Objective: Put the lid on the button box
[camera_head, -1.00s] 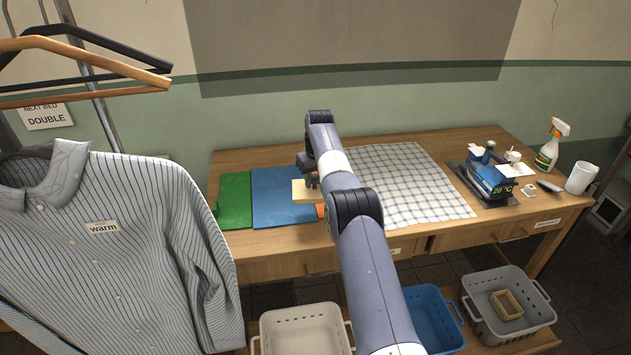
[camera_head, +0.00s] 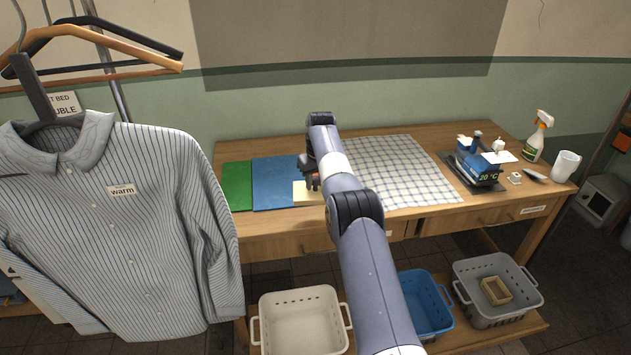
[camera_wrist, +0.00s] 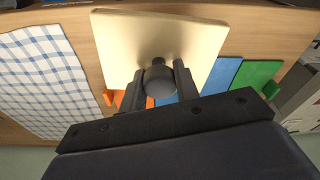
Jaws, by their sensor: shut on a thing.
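My gripper (camera_head: 312,182) is shut on the dark round knob (camera_wrist: 160,82) of a flat, pale square lid (camera_wrist: 125,35). The lid also shows in the head view (camera_head: 305,195), held over the front of the workbench beside the blue mat. A small open wooden box (camera_head: 495,291), likely the button box, sits inside the grey basket (camera_head: 517,311) at the lower right. Its contents are too small to make out. The box is well below and to the right of the lid.
The workbench (camera_head: 268,224) carries green (camera_head: 237,184) and blue mats (camera_head: 276,178), a checked cloth (camera_head: 405,170), an iron (camera_head: 478,163) and a spray bottle (camera_head: 538,137). White (camera_head: 301,297) and blue baskets (camera_head: 427,297) stand low in front. A striped shirt (camera_head: 135,220) hangs at left.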

